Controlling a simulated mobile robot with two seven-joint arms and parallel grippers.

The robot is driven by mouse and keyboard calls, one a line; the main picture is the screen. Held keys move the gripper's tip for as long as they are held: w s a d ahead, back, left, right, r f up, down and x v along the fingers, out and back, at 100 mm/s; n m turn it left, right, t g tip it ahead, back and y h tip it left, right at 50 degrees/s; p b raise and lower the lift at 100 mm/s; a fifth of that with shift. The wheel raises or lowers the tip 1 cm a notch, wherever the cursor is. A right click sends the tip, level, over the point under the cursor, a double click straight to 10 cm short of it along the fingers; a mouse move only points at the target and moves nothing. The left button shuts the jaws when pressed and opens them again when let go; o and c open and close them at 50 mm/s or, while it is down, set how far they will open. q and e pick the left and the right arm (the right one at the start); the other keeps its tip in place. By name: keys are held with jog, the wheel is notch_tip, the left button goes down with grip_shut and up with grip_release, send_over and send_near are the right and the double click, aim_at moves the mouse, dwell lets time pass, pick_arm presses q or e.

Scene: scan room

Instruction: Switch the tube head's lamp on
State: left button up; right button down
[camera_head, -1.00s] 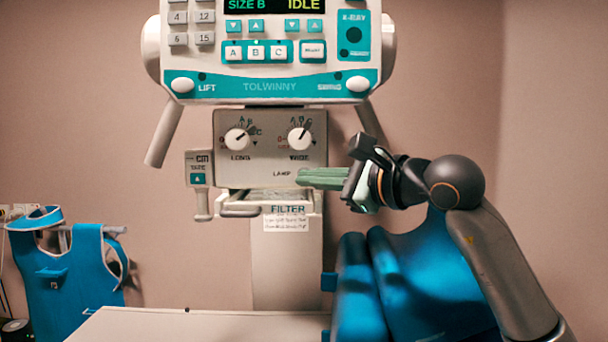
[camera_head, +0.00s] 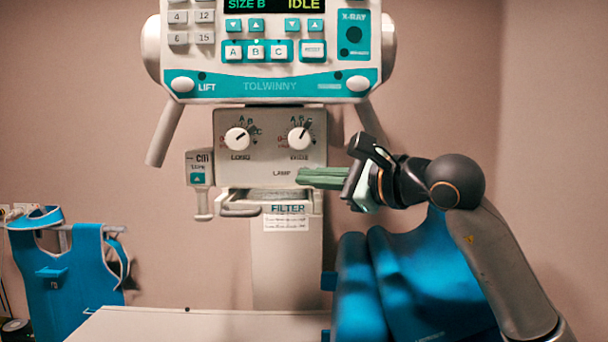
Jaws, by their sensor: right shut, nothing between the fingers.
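The tube head (camera_head: 270,85) hangs in the upper middle, its display reading SIZE B and IDLE. Below it is the collimator box (camera_head: 268,160) with two white knobs, LONG (camera_head: 237,139) and WIDE (camera_head: 299,138). The word LAMP (camera_head: 283,173) is printed low on the box's face. My right gripper (camera_head: 300,178) is shut and empty. Its green fingers point left, with their tips just right of the LAMP label. They hide the spot there, so I cannot see the lamp's button or tell whether they touch the box. My left gripper is out of view.
A tape unit (camera_head: 199,168) hangs left of the box, and a filter slot with a handle (camera_head: 240,209) is below it. A pale table top (camera_head: 200,325) lies in front. Blue aprons hang at left (camera_head: 70,270) and below my right arm (camera_head: 420,280).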

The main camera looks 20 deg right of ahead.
jog(key=shift+w, duration=0.1)
dwell(0.6)
jog(key=shift+w+d, duration=0.15)
jog(key=shift+w, duration=0.2)
jog(key=shift+s, duration=0.5)
jog(key=shift+s+a+b, duration=0.3)
jog(key=shift+s+b, duration=0.15)
jog(key=shift+s, duration=0.5)
jog(key=shift+s+a+b, duration=0.35)
jog(key=shift+s+b, duration=0.1)
jog(key=shift+s, duration=0.45)
jog(key=shift+s+a+b, duration=0.3)
jog(key=shift+s+b, duration=0.15)
jog(key=shift+s, duration=0.5)
